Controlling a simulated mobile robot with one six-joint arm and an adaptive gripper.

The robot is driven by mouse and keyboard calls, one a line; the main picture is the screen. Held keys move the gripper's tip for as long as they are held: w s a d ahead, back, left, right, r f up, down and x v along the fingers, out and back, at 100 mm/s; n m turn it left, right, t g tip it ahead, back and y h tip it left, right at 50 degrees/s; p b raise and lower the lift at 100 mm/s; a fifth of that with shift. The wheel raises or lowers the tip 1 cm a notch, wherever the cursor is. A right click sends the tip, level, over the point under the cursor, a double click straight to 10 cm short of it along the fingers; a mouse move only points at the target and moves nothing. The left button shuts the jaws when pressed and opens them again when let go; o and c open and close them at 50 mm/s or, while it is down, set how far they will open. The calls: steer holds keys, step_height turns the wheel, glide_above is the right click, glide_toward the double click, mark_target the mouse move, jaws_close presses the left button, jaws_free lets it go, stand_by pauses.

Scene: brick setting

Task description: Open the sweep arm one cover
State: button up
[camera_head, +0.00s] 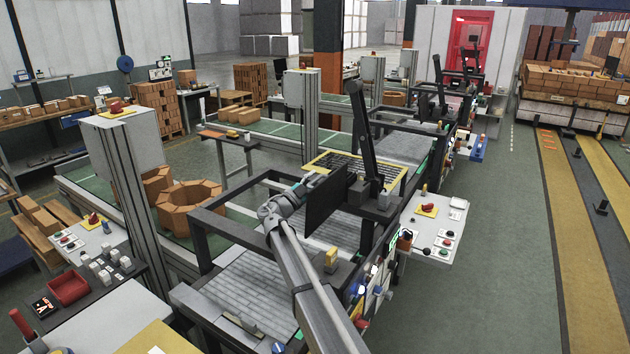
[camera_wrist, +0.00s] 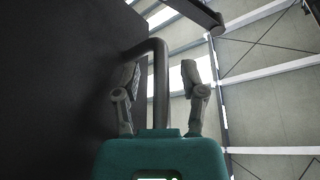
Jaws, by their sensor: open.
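A dark flat panel (camera_head: 326,203), which looks like the sweep arm one cover, stands upright on the framed machine in the head view. In the wrist view the dark panel (camera_wrist: 55,85) fills the left side. A dark bent bar handle (camera_wrist: 160,105) sticks out from its face. My gripper (camera_wrist: 161,72) is open, with one finger on each side of the handle; I cannot tell whether either finger touches it. In the head view my gripper (camera_head: 297,196) is beside the panel's left part, and its fingers are hard to make out.
A black post (camera_head: 366,135) rises just behind the panel. A dark machine frame (camera_head: 225,235) surrounds the grey slatted bed (camera_head: 255,285) below. A control plate with buttons (camera_head: 435,228) juts out at the right.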

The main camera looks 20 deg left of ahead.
jaws_close()
stand_by(0.3)
steer(key=a, duration=0.1)
steer(key=a+f+b, duration=0.1)
steer(key=a, duration=0.1)
steer(key=shift+w+f, duration=0.2)
steer(key=shift+w, duration=0.2)
jaws_free()
